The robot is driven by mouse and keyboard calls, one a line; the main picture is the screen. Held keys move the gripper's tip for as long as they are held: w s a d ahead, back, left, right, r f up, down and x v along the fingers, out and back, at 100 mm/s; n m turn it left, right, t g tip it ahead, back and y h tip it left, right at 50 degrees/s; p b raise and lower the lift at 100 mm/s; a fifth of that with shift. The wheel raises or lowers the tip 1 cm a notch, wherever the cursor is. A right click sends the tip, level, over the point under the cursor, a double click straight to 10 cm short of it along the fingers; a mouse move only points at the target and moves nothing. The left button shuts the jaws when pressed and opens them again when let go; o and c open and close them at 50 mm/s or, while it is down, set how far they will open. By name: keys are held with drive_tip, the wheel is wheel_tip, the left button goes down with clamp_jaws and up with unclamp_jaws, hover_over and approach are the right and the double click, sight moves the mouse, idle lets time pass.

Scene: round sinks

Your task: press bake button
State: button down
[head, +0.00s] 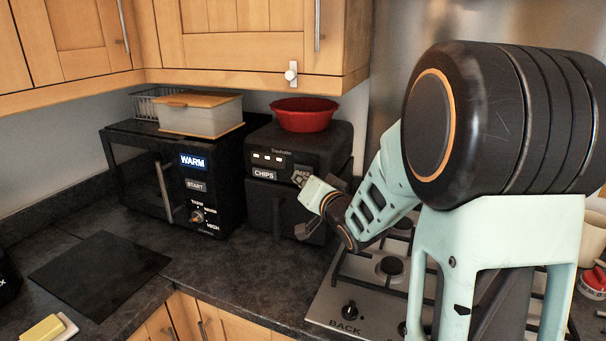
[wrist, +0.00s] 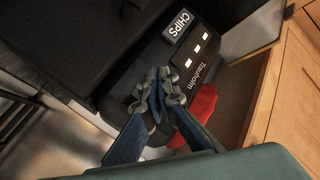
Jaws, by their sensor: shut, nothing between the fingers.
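The black air fryer (head: 283,140) stands on the counter in the head view. Its front panel has a lit CHIPS label (head: 264,174) on the left and several small white lights above. A second label, which seems to read BAKE, is at the panel's right, partly covered by my gripper (head: 300,179). My gripper is shut and empty, with its fingertips at the right part of the panel. In the wrist view the fingertips (wrist: 161,88) lie over the panel, and the CHIPS label (wrist: 180,24) shows beyond them. The BAKE label is hidden there, and I cannot tell whether the fingertips touch the panel.
A red bowl (head: 304,113) sits on the air fryer. A microwave (head: 177,178) with a lidded box (head: 200,115) on top stands to the left. The gas hob (head: 345,290) is below my arm. Wooden cupboards (head: 235,45) hang above. A dark board (head: 99,272) lies on the counter.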

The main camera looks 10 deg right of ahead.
drive_tip(key=shift+w+d, duration=0.3)
drive_tip(key=shift+w, duration=0.05)
idle(0.9)
drive_tip(key=shift+s+a, duration=0.5)
drive_tip(key=shift+s, duration=0.2)
drive_tip(key=s+a+b, duration=0.1)
drive_tip(key=s, duration=0.1)
drive_tip(key=s+a, duration=0.2)
drive_tip(key=shift+b, duration=0.35)
idle(0.5)
